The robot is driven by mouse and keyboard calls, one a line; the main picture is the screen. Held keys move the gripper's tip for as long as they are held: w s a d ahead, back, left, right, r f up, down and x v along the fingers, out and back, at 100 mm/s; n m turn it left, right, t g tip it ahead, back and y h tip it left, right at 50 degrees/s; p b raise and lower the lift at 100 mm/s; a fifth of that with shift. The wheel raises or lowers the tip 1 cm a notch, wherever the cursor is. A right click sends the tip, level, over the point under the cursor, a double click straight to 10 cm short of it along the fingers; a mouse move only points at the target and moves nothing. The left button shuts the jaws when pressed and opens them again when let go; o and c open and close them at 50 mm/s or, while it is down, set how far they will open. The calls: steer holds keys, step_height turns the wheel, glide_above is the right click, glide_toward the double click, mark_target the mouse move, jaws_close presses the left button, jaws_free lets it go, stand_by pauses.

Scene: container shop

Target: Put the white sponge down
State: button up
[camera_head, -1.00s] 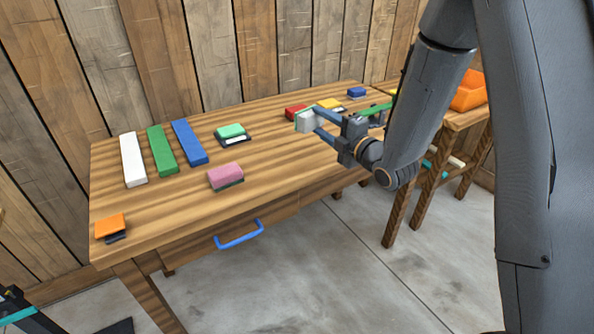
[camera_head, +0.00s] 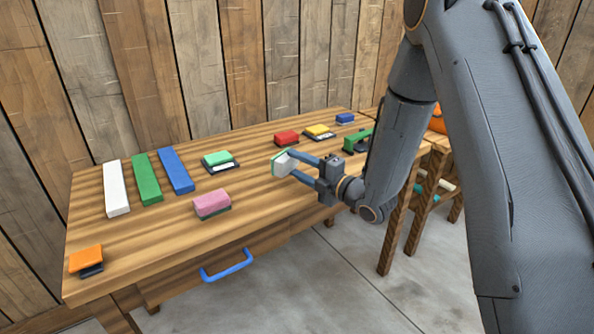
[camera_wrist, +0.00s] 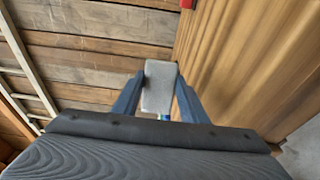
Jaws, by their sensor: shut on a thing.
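The white sponge (camera_head: 284,165) with a green layer is held between the two blue fingers of my gripper (camera_head: 290,168), over the right part of the wooden table (camera_head: 130,245). In the wrist view the sponge (camera_wrist: 159,86) shows as a pale grey-white block between the fingertips (camera_wrist: 158,90). I cannot tell for sure whether it touches the tabletop; it looks slightly above it.
A pink sponge (camera_head: 212,204), a green sponge (camera_head: 217,159), a red sponge (camera_head: 286,138), a yellow one (camera_head: 319,131) and a blue one (camera_head: 345,118) lie around. An orange sponge (camera_head: 86,259) is front left. White (camera_head: 116,190), green (camera_head: 147,180) and blue (camera_head: 176,170) bars lie left. Bare wood lies between.

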steer(key=shift+f, duration=0.85)
steer(key=shift+f, duration=0.1)
steer(key=shift+f+b, duration=0.35)
steer(key=shift+f, duration=0.05)
steer(key=shift+f, duration=0.2)
steer(key=o, duration=1.4)
